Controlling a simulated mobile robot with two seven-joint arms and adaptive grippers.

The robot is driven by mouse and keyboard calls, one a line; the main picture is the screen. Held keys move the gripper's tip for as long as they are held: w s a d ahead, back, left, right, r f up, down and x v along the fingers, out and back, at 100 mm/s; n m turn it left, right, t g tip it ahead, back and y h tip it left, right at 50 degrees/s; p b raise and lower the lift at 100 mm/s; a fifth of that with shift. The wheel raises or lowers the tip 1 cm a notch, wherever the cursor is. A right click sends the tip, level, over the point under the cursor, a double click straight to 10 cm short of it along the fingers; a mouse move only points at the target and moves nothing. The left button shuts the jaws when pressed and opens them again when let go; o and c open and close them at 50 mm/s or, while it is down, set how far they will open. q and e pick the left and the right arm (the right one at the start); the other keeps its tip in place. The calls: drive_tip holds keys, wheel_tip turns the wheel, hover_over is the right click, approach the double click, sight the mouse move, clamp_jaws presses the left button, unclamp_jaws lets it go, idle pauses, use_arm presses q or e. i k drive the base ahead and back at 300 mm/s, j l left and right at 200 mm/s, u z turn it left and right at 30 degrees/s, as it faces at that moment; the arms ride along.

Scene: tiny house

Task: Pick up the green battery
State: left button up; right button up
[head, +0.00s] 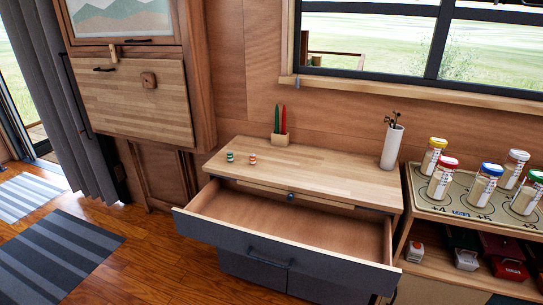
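The green battery (230,157) is a small upright cylinder with green and white bands. It stands near the left end of the wooden cabinet top (315,170), in the head view. A similar orange-and-white cylinder (253,159) stands just to its right, with a small gap between them. Neither of my grippers is in view, and nothing touches the green battery.
Below the top, a wide drawer (290,252) is pulled out and looks empty. A block with red and green sticks (280,138) and a white vase (392,147) stand behind. A shelf (440,208) with several capped jars is at right.

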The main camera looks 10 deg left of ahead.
sight(230, 158)
drive_tip(key=j+z, duration=0.45)
drive_tip(key=i+j+z, duration=0.1)
drive_tip(key=j+z, duration=0.55)
drive_tip(key=j, duration=0.2)
drive_tip(key=k+j+z, duration=0.15)
drive_tip(key=j, duration=0.55)
drive_tip(key=k+j+z, duration=0.1)
drive_tip(key=j, duration=0.25)
drive_tip(key=k+j, duration=0.15)
drive_tip(key=j, duration=0.15)
